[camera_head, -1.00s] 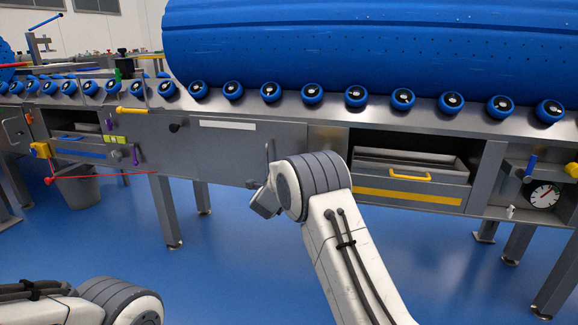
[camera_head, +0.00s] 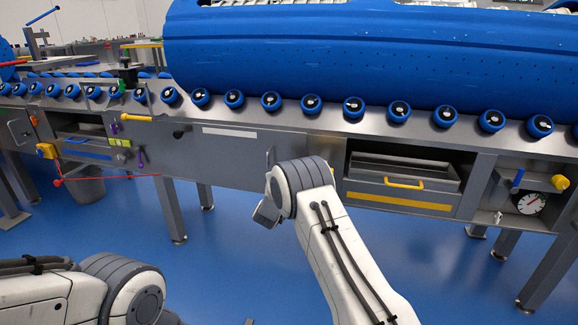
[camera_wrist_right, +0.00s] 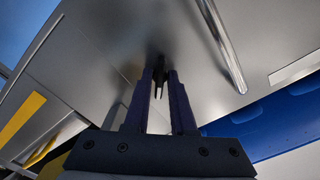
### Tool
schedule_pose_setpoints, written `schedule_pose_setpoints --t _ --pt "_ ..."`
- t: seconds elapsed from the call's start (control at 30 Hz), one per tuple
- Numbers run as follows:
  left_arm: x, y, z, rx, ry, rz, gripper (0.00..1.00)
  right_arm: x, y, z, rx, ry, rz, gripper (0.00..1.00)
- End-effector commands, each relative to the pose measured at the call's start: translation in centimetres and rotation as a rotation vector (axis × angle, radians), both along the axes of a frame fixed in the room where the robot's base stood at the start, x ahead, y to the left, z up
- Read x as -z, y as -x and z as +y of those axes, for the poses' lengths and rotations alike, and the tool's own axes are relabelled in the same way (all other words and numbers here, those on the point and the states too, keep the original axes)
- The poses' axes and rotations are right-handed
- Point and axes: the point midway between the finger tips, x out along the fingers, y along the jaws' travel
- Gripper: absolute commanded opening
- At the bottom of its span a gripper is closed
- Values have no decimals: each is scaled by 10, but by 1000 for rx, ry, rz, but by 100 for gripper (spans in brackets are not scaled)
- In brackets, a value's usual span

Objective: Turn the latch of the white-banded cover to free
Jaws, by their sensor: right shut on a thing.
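The white-banded cover is a grey metal panel (camera_head: 235,160) in the bench front, with a white strip (camera_head: 229,132) near its top and an upright bar handle (camera_head: 270,156) at its right. The strip (camera_wrist_right: 295,68) and bar handle (camera_wrist_right: 222,45) also show in the right wrist view. There my right gripper (camera_wrist_right: 160,82) is shut on a small dark piece (camera_wrist_right: 159,66) at the cover's face, apparently its latch; its turn angle is unclear. In the head view my right arm hides this spot. My left arm enters at lower left; its gripper is out of view.
A drawer with a yellow handle (camera_head: 404,183) is right of the cover, and a gauge (camera_head: 530,203) is farther right. A black knob (camera_head: 180,133) is on the panel to the left. Blue rollers and a big blue drum (camera_head: 370,60) are above.

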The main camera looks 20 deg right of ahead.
Motion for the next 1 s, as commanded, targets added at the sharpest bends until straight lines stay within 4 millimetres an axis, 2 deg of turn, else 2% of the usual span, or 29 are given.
schedule_pose_setpoints --t 0.03,0.4,0.7,1.0 --pt "-10 0 0 0 0 0 50 -4 0 1 -1 36 26 0" --pt "-40 0 0 0 0 0 50 -3 0 1 -2 321 218 0" --pt "-54 0 0 0 0 0 50 -2 0 1 -3 499 337 0" --pt "-60 0 0 0 0 0 50 0 0 1 -3 589 397 0"
